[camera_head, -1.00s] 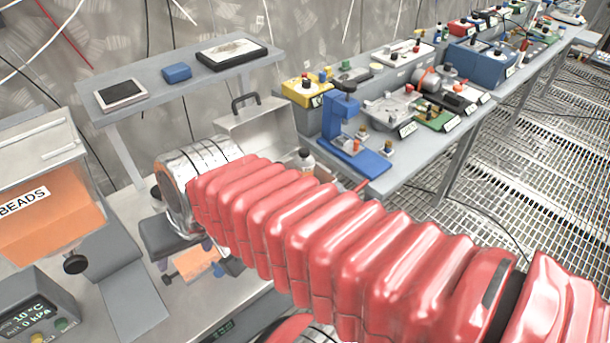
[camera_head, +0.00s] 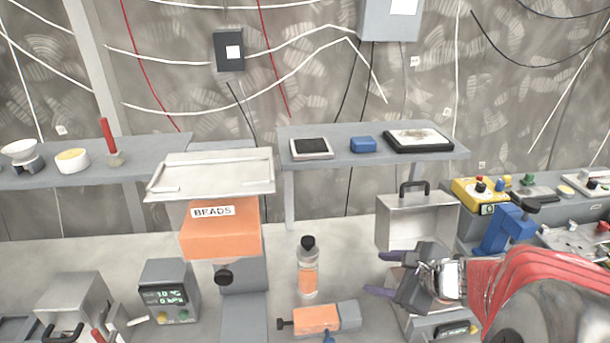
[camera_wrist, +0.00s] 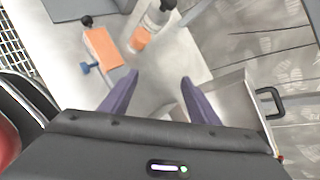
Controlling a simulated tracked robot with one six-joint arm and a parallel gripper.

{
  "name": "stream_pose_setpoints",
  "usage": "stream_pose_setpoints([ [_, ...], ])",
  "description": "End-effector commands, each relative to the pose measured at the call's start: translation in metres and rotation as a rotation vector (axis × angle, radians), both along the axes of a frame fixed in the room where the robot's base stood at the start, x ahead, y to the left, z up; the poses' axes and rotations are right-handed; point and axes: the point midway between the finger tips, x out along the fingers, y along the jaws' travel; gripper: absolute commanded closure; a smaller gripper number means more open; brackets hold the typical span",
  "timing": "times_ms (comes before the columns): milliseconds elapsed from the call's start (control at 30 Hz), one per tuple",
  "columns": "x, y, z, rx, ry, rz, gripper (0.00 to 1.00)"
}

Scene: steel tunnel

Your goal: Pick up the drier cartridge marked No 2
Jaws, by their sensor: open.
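An upright clear cartridge with a black cap and orange filling (camera_head: 307,270) stands on the bench. It also shows in the wrist view (camera_wrist: 148,30). An orange block-like unit with grey ends (camera_head: 316,319) lies in front of it, with a black knob and a blue knob; it shows in the wrist view too (camera_wrist: 102,47). No "No 2" mark is readable on either. My gripper (camera_head: 382,273) is open and empty, its purple fingers pointing left, to the right of the upright cartridge and apart from it. In the wrist view my gripper (camera_wrist: 160,77) has nothing between its fingertips.
An orange BEADS hopper (camera_head: 222,237) stands left of the cartridge, with a meter box (camera_head: 168,292) farther left. A raised shelf (camera_head: 370,158) runs along the back.

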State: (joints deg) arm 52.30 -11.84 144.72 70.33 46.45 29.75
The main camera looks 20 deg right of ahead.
Motion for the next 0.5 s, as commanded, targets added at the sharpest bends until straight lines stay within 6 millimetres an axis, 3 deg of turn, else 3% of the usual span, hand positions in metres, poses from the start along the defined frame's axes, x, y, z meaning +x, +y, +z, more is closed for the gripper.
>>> stream_pose_setpoints([
  [33,-0.004,-0.019,-0.003,0.05,-0.012,-0.087,0.45],
  [200,-0.017,-0.074,-0.008,0.201,-0.073,-0.353,0.45],
  [500,-0.059,-0.158,-0.019,0.403,-0.187,-0.744,0.45],
])
